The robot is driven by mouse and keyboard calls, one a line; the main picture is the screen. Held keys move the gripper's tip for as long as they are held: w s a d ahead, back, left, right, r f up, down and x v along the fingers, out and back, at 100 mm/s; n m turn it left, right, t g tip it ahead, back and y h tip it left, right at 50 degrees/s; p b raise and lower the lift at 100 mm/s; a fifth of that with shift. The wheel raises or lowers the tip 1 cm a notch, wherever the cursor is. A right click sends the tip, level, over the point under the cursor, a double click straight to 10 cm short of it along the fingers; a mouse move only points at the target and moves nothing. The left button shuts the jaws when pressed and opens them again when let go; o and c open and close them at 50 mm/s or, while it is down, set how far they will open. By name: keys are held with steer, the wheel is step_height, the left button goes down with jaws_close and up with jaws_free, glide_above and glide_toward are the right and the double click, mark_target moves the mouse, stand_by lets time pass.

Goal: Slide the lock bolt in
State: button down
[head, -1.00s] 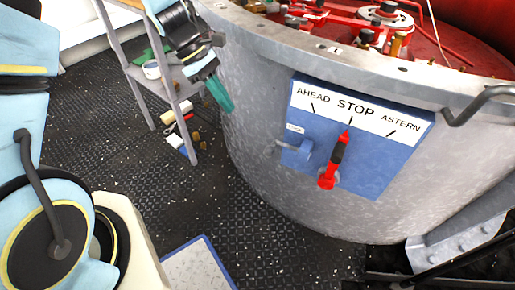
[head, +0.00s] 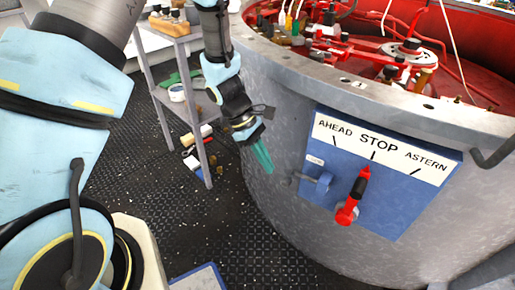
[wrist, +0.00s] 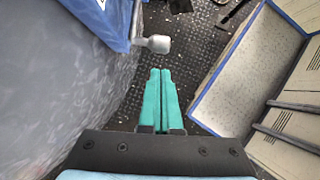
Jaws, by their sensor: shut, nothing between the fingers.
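The lock bolt (head: 292,181) is a small grey rod with a knob. It sticks out of the left side of a blue block (head: 318,186) on the blue panel (head: 395,208). In the wrist view the bolt's pale knob (wrist: 156,44) is just beyond the fingertips and a little left. The red lever (head: 352,200) with a black band points up toward STOP. My gripper (head: 267,166), with green fingers, is left of the bolt, apart from it. In the wrist view its fingers (wrist: 160,75) are together with nothing between them.
The panel is on a round grey metal drum (head: 262,70) with red machinery on top. A grey shelf stand (head: 203,150) with small items is behind and left of my gripper. A blue-edged board (head: 200,278) lies on the dark floor, which is otherwise open below the gripper.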

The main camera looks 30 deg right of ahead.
mark_target(286, 180)
steer(key=shift+s+d+f, duration=0.3)
steer(key=shift+s+d, duration=0.05)
steer(key=shift+s, duration=0.25)
steer(key=shift+s+d+f, duration=0.3)
steer(key=shift+s+d, duration=0.05)
steer(key=shift+s, duration=0.2)
steer(key=s+d, duration=0.3)
steer(key=s, duration=0.3)
steer(key=shift+s+d+b, duration=0.2)
steer(key=shift+s+b, duration=0.1)
steer(key=shift+b, duration=0.15)
steer(key=w+r+p, duration=0.1)
steer(key=w+a+r+p, duration=0.2)
steer(key=shift+w, duration=0.35)
steer(key=v, duration=0.8)
steer(key=shift+a+r+p, duration=0.2)
steer(key=shift+r+p, duration=0.1)
steer(key=shift+w, duration=0.2)
